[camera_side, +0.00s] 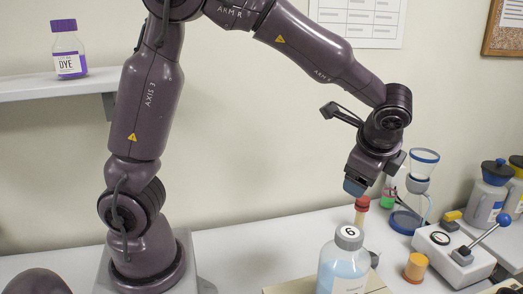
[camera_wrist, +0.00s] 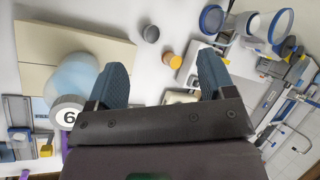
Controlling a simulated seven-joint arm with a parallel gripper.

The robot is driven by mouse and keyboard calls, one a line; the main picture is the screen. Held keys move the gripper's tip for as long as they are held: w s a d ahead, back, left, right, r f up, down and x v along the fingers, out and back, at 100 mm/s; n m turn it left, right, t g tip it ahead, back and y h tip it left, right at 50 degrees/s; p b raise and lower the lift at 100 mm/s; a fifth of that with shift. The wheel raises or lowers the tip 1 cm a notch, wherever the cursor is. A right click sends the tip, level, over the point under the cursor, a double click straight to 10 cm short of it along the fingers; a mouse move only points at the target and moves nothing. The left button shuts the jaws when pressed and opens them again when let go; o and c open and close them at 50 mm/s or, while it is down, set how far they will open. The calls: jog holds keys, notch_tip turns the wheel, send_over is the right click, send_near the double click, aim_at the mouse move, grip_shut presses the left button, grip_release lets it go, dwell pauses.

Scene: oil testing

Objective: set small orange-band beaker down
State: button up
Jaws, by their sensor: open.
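I cannot make out a small orange-band beaker for certain in either view. A small orange cylinder (camera_side: 415,268) stands on the white bench right of the large bottle. An orange cylinder (camera_wrist: 171,60) also shows in the wrist view, beyond and between my fingertips. My gripper (camera_side: 355,187) points down above the bench; its two blue fingers are spread wide in the wrist view (camera_wrist: 162,68), with nothing held between them. In the side view a red-topped, tan upright piece (camera_side: 361,207) shows just below the fingertips; I cannot tell whether it touches them.
A large bottle of blue liquid (camera_side: 342,272) with a cap marked 6 stands close by on a tan board (camera_wrist: 105,45). A blue-rimmed glass stand (camera_side: 423,170), a white lever device (camera_side: 452,258) and grey canisters (camera_side: 487,200) crowd the right.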

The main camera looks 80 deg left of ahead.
jog(key=s+r+n+t+h, duration=0.1)
jog(key=s+r+n+h, duration=0.2)
jog(key=s, duration=0.7)
jog(key=s+r+n+t+h, duration=0.2)
jog(key=s+r+n, duration=0.1)
jog(key=s+n, duration=0.5)
jog(key=shift+s+a+h, duration=0.25)
jog(key=shift+s+h, duration=0.15)
jog(key=shift+s, duration=0.5)
